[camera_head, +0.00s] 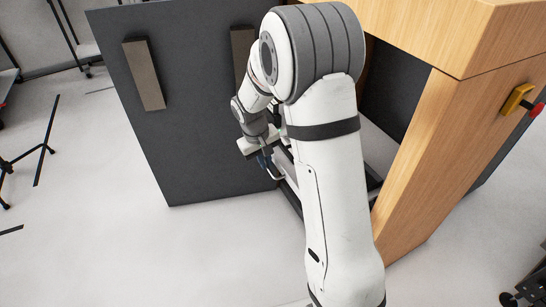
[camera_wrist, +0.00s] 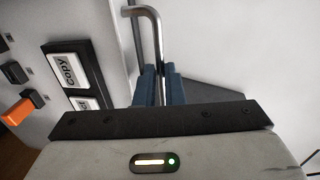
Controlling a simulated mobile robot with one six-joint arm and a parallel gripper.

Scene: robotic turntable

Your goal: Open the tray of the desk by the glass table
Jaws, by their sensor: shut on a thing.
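The desk (camera_head: 440,140) is light wood with a dark open interior, at the right of the head view. The low tray (camera_head: 288,180) shows partly beside my arm, with most of it hidden behind the arm. A bent metal handle (camera_wrist: 157,40) runs down between the blue fingers of my gripper (camera_wrist: 160,85) in the wrist view. My gripper (camera_head: 264,160) is shut on this handle, low in front of the desk's opening in the head view. The glass table cannot be made out.
A dark grey panel (camera_head: 190,130) with two brown blocks stands left of my arm. A yellow and red switch (camera_head: 517,100) is on the desk's side. Labels (camera_wrist: 75,75) and an orange switch (camera_wrist: 18,112) sit on a pale panel. Pale floor (camera_head: 110,250) is clear at lower left.

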